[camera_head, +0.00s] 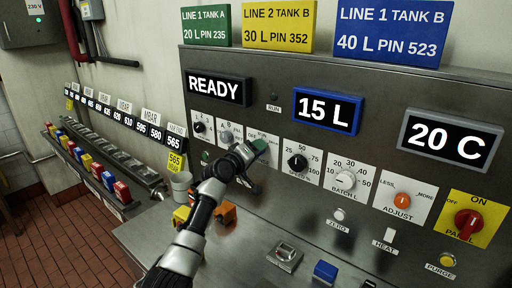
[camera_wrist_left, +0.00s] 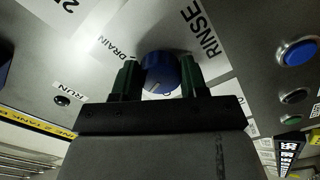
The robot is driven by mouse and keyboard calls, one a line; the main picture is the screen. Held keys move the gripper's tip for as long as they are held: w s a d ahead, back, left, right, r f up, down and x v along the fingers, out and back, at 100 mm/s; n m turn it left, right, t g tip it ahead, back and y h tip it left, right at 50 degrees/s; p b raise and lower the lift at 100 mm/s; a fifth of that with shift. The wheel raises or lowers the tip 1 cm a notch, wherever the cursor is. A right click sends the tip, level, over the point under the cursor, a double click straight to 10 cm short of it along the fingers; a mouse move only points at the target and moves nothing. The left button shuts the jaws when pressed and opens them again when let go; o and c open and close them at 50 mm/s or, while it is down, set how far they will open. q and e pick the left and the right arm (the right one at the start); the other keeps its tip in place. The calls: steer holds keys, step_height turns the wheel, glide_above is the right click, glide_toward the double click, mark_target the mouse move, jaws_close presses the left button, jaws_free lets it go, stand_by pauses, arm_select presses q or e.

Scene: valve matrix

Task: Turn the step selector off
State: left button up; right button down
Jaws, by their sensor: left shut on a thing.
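The step selector is a blue knob (camera_wrist_left: 160,72) on a pale plate in the left wrist view. The words DRAIN and RINSE show on either side of it, and part of another label is hidden below it by my gripper. A short pale line marks the knob's lower part. My left gripper (camera_wrist_left: 159,76) is shut on the knob, with one green-padded finger on each side. In the head view my left gripper (camera_head: 249,151) reaches the panel's third dial plate from the left and hides the knob there. My right gripper is not in view.
The metal panel carries a black SPEED dial (camera_head: 298,162), a white BATCH dial (camera_head: 345,179), an orange ADJUST knob (camera_head: 402,201) and a red PANEL switch (camera_head: 468,223). Displays read READY, 15 L and 20 C.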

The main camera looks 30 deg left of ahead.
arm_select(q)
steer(key=shift+n+p, duration=1.4)
steer(key=shift+n, duration=1.6)
steer(key=o, duration=0.9)
steer(key=shift+s, duration=0.1)
steer(key=s, duration=0.3)
steer(key=s+b, duration=0.1)
steer(key=s, duration=0.3)
steer(key=s+a+b, duration=0.1)
steer(key=s, duration=0.2)
steer(key=shift+s, duration=0.35)
